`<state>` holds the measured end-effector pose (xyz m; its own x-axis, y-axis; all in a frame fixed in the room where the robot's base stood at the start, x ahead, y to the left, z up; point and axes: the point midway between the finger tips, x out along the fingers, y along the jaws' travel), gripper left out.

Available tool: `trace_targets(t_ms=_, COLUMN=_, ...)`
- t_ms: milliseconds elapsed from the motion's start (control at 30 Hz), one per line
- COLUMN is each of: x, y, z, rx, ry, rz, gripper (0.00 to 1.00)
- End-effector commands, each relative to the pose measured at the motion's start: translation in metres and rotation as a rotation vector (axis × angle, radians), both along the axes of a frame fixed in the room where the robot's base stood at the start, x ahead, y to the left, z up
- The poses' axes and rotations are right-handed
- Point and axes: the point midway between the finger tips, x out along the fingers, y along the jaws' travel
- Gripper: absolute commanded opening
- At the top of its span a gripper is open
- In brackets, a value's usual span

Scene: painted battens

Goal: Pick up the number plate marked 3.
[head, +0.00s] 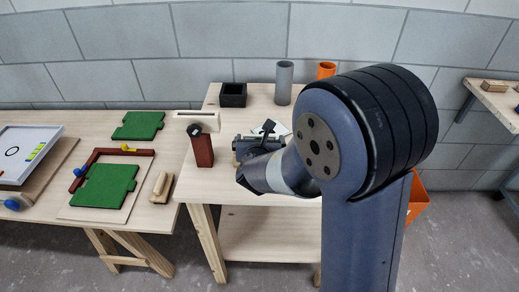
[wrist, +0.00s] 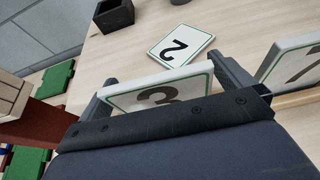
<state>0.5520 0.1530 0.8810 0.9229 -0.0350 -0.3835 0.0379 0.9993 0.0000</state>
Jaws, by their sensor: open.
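The number plate marked 3 (wrist: 158,92) is white with a thin green border, and its figure appears upside down in the wrist view. It lies between the two fingers of my gripper (wrist: 163,75), which is open; I cannot tell whether either finger touches it. The plate's lower part is hidden behind the gripper body. In the head view my gripper (head: 263,138) is over the middle table, and my arm hides much of the area around it.
A plate marked 2 (wrist: 180,45) lies flat beyond the fingers. Another plate (wrist: 296,58), partly cut off, is close on the right. A dark red post (head: 202,150) stands left.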

Motion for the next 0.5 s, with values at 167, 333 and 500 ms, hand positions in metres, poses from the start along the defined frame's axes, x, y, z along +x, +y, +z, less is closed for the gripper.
trace_targets(t_ms=167, x=0.0004, y=0.0001, z=0.0000, rx=0.000, ry=0.000, rz=0.000, gripper=1.00)
trace_targets(t_ms=333, x=0.0004, y=0.0001, z=0.0001, rx=0.000, ry=0.000, rz=0.000, gripper=0.89)
trace_targets(t_ms=500, x=0.0003, y=0.0001, z=0.0001, rx=0.000, ry=0.000, rz=0.000, gripper=0.75)
